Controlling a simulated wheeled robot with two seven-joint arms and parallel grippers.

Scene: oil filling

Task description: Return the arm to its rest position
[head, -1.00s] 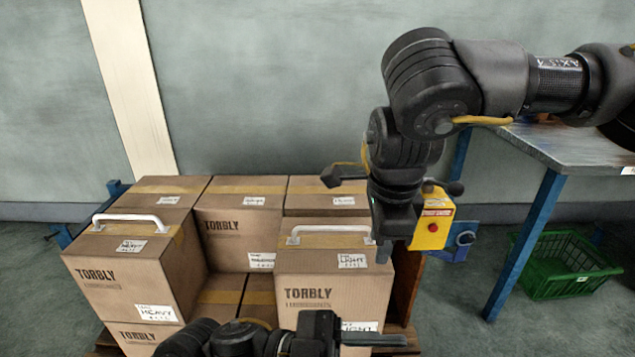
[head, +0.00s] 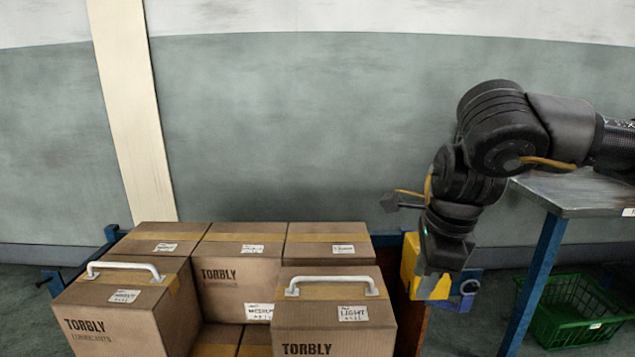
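My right arm comes in from the right. My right gripper (head: 428,276) hangs downward in front of a yellow box, to the right of the carton labelled LIGHT. A narrow dark finger shows at its lower left, but the gap between the fingers is not clear. I see nothing held in it. My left gripper is out of the picture.
Several brown TORBLY cartons stand stacked at the lower left; the HEAVY (head: 115,318) and LIGHT (head: 330,322) ones have white handles. The yellow box (head: 409,262) is close behind my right gripper. A blue-legged table (head: 575,195) and green crate (head: 570,313) stand right.

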